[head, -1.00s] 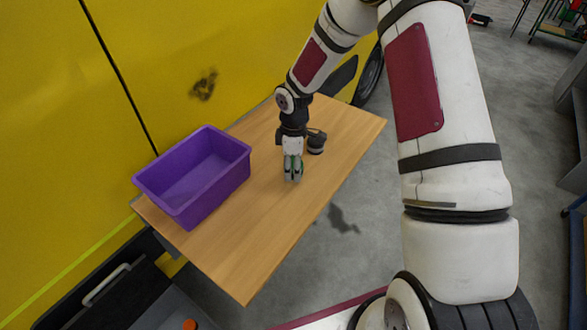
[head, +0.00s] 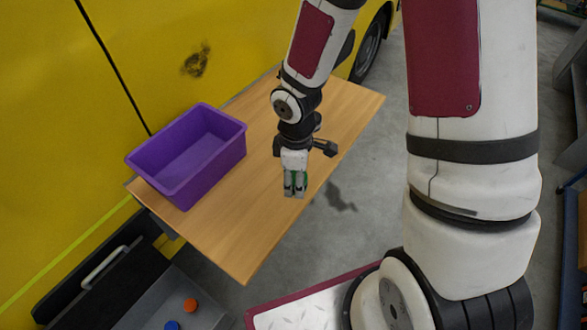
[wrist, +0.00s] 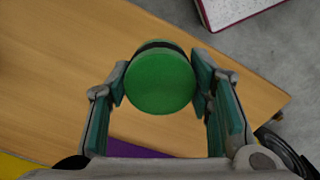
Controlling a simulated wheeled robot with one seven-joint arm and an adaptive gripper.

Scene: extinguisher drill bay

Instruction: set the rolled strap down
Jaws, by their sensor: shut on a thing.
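The rolled strap (wrist: 160,82) is a green disc with a dark band along its upper edge. In the wrist view it sits between the two fingers of my gripper (wrist: 160,85), which press on it from both sides. In the head view my gripper (head: 294,190) points down over the front right part of the wooden table (head: 235,235). Only a little green shows there between the fingers, so the strap is mostly hidden. I cannot tell whether its underside touches the tabletop.
A purple bin (head: 187,155) stands open on the left part of the table, apart from my gripper. A yellow vehicle (head: 60,100) is behind it. The tabletop between bin and gripper is clear. Orange (head: 190,304) and blue (head: 172,325) items lie in a grey container at lower left.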

